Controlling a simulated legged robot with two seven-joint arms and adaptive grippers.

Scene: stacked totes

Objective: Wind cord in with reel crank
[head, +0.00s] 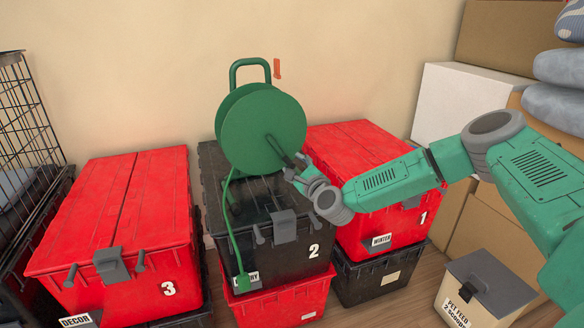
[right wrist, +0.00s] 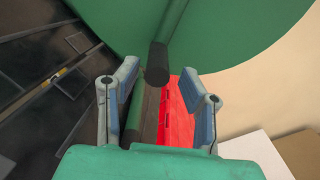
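A green cord reel (head: 262,128) with a tube handle on top stands on the black tote marked 2 (head: 290,255). Its green cord (head: 233,240) hangs down the tote's front to a green plug end (head: 243,283). The dark crank handle (right wrist: 157,64) sticks out from the reel's face toward my right wrist camera. My right gripper (head: 296,164) is open at the reel's face. In the right wrist view, its fingers (right wrist: 160,82) stand on either side of the handle's line, with gaps at both sides. My left gripper is not in view.
Red totes marked 3 (head: 128,225) and 1 (head: 365,155) flank the black tote. A pet feed bin (head: 485,290) stands at lower right, boxes (head: 465,105) at right, and a wire crate (head: 22,140) at left. A small orange marker (head: 277,67) shows above the reel.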

